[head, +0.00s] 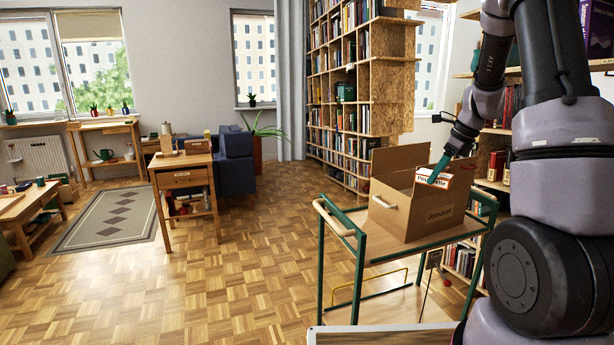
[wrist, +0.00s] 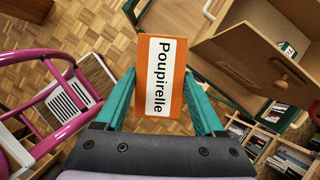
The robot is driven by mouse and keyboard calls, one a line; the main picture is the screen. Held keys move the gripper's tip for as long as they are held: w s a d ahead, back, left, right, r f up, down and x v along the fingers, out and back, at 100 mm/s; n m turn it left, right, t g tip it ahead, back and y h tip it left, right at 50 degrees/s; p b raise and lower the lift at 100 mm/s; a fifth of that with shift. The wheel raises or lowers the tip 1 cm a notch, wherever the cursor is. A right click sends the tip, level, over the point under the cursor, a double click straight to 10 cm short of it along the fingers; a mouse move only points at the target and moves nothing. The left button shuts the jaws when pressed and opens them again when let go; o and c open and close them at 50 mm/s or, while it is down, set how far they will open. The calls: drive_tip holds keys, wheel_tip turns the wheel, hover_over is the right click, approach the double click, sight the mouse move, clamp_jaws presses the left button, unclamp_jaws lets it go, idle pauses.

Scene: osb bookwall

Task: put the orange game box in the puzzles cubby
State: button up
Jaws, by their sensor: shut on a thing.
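The orange game box (head: 435,178) has a white label, which reads "Poupirelle" in the wrist view (wrist: 160,75). My gripper (head: 440,170) is shut on it, with one teal finger on either side in the wrist view. The box is held clear of the floor. In the head view it overlaps the open cardboard carton on the cart; in the wrist view the carton lies to its right. I cannot make out which cubby is the puzzles one.
The cardboard carton (head: 400,220) stands on a green-framed cart (head: 378,247). A tall bookshelf (head: 392,110) is behind it. More shelves of books (head: 500,125) stand at the right, partly behind my arm. A pink tubular frame (wrist: 62,100) is at the wrist view's left. Open parquet lies left of the cart.

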drive_tip(key=s+a+f+n+g+h, duration=0.1)
drive_tip(key=a+f+n+g, duration=0.2)
drive_tip(key=f+n, duration=0.4)
drive_tip(key=s+a+f+n+g+h, duration=0.1)
drive_tip(key=a+f+n+g, duration=0.3)
drive_tip(key=n, duration=1.4)
wheel_tip(320, 180, down, 4)
drive_tip(key=shift+s+a+f+n+h, duration=0.1)
drive_tip(key=shift+s+a+n+h, duration=0.3)
drive_tip(key=shift+a+h, duration=0.45)
